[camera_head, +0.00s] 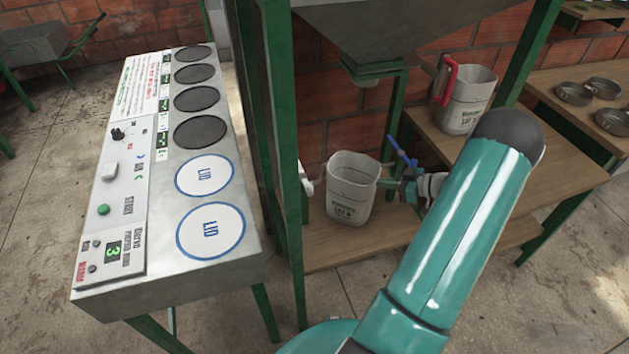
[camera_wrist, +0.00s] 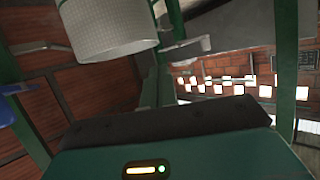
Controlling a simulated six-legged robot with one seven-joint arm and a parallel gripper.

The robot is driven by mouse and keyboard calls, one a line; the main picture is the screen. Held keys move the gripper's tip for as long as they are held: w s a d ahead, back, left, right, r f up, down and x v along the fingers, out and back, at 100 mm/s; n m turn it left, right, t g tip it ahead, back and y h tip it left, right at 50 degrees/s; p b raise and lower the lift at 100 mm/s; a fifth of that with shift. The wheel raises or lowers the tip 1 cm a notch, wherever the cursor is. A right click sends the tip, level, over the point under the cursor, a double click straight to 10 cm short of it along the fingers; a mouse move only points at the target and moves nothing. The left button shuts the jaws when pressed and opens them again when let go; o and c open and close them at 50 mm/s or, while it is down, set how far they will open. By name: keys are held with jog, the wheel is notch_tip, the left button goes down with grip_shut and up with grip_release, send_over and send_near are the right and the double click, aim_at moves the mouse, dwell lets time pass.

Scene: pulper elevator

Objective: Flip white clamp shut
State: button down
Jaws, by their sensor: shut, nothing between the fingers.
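A small white part that looks like the white clamp (camera_head: 309,187) is at the green post, just left of the grey-white bucket (camera_head: 349,190) on the low wooden shelf. A pale lever-like piece (camera_wrist: 192,50) beside a green post in the wrist view may be the same clamp. My gripper (camera_head: 385,184) is shut and empty at the bucket's right side, on the opposite side from the clamp; contact with the bucket cannot be told. My teal arm hides part of the shelf. The bucket (camera_wrist: 100,30) hangs large at the wrist view's upper left.
A blue lever (camera_head: 401,150) stands just above my gripper. A red clamp (camera_head: 446,80) is at a second bucket (camera_head: 467,105) on the higher shelf. Green posts and a metal hopper (camera_head: 385,30) frame the space. A control panel (camera_head: 120,180) stands left.

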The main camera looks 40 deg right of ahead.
jog(key=w+a+m+y, duration=0.1)
jog(key=m, duration=0.4)
jog(key=a+f+m+t+y, duration=0.1)
jog(key=a+m+y, duration=0.1)
jog(key=m, duration=0.3)
jog(key=w+a+f+m+y, duration=0.1)
jog(key=m+y, duration=0.1)
jog(key=m, duration=0.2)
jog(key=shift+w+a+m+t, duration=0.2)
jog(key=shift+w+m+t, duration=0.15)
jog(key=shift+m+t, duration=0.05)
jog(key=s+a+x, duration=0.2)
jog(key=x, duration=1)
jog(key=shift+w+a, duration=0.35)
jog(key=shift+a, duration=0.05)
jog(key=shift+r, duration=0.1)
